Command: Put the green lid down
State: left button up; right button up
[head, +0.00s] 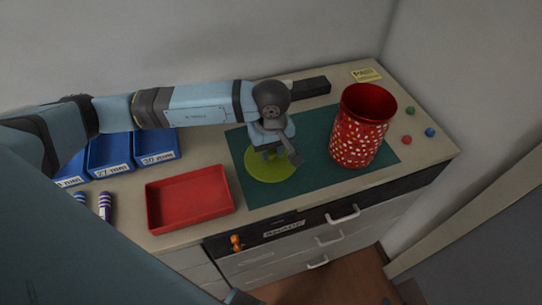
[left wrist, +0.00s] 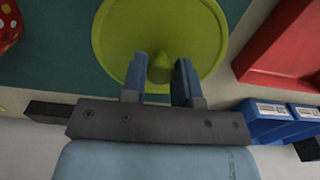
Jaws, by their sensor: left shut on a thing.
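The green lid (head: 262,170) is a round yellow-green disc with a central knob, at the left part of the dark green mat (head: 228,135). In the left wrist view the lid (left wrist: 118,38) fills the top middle. My left gripper (head: 272,153) is above the lid, with its fingers (left wrist: 162,72) shut on the knob. The lid appears at or just above the mat; I cannot tell whether it touches. My right gripper is not in view.
A red perforated bin (head: 357,143) stands on the mat, right of the lid. A red tray (head: 190,213) lies to the left, near blue bins (head: 110,150). Small coloured balls (head: 430,132) and a yellow label (head: 366,75) lie on the right. Drawers (head: 320,240) are below the front edge.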

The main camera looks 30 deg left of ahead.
aim_at(271, 159)
pick_arm(q)
notch_tip(271, 159, down, 4)
jog(key=shift+r, duration=0.25)
jog(key=shift+f, duration=0.1)
jog(key=shift+f, duration=0.1)
jog(key=o, duration=0.9)
